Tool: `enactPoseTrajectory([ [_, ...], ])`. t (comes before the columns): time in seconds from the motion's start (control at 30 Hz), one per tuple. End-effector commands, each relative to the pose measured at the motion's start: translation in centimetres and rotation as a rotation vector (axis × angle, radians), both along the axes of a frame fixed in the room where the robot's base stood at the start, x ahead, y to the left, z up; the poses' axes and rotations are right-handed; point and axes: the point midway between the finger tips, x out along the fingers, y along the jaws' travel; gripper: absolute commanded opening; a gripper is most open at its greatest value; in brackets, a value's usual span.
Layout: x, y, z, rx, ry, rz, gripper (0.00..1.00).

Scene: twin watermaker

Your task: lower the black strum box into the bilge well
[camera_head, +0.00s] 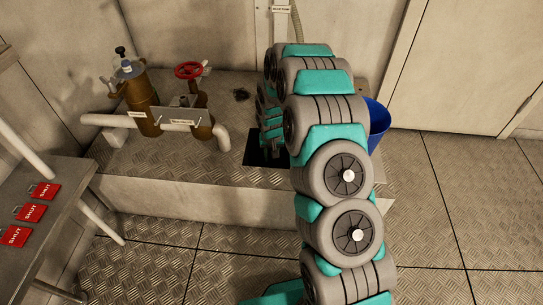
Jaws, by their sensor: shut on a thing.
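The bilge well (256,160) is a dark square opening in the raised tread-plate step. My teal gripper (273,148) points down at this opening, with its fingers at or just above it. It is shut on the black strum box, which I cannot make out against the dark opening. How deep the box sits is hidden. My arm links cover the right side of the well.
A brass strainer (140,98), a red valve wheel (189,70) and pale pipes stand left. A blue bucket (378,124) is right, behind my arm. Red SHUT tags (32,212) lie on a bench at left.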

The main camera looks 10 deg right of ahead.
Motion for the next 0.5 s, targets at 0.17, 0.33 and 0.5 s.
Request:
enactPoseTrajectory([
  [0.17, 0.01, 0.0, -0.03, 0.0, 0.0, 0.0, 0.0],
  [0.33, 0.0, 0.0, -0.28, 0.0, 0.0, 0.0, 0.0],
  [0.5, 0.01, -0.01, -0.6, 0.0, 0.0, 0.0, 0.0],
])
